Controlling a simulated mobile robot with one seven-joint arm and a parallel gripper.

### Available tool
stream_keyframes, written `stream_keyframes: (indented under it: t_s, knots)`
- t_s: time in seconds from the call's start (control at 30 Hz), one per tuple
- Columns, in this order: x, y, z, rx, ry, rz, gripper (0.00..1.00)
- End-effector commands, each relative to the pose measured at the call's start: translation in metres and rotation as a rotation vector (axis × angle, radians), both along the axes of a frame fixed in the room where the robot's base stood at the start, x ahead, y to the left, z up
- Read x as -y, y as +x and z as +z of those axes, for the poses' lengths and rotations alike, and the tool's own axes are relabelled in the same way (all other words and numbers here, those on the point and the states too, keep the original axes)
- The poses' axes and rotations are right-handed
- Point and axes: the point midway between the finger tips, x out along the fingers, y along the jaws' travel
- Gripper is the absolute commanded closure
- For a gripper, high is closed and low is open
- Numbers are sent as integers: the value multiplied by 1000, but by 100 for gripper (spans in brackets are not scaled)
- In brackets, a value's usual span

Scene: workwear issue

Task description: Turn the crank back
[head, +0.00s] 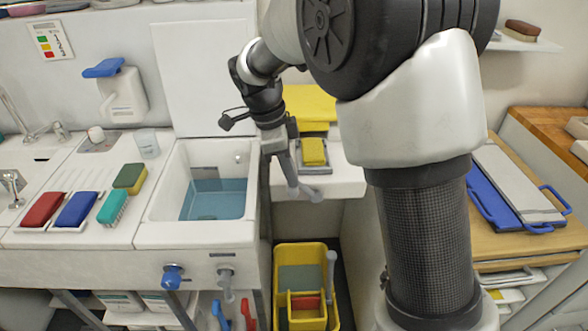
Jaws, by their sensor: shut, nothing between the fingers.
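A grey crank (291,178) shows beside the right side of the white sink basin (166,192). Its arm slopes down and its grip end points right, in front of the white ledge. My gripper (275,150) points down at the top of the crank, close to it. Its fingers are shut and hold nothing. I cannot tell whether they touch the crank. The gripper partly hides the crank's upper end and mount. Blue water (213,199) stands in the basin.
A yellow sponge on a small tray (313,152) and a yellow cloth (309,104) lie behind the crank. A yellow bucket (279,254) stands below. Brushes (76,209) lie left of the basin. A blue knob (172,275) and a grey tap (226,273) are on its front.

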Motion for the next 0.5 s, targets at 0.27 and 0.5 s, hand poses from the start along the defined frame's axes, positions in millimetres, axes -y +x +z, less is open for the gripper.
stream_keyframes:
  t_s: [0.27,0.5]
  knots:
    - [5,-1,-9,-11,-13,-7,100]
    - [-4,-2,-20,-14,-15,-11,100]
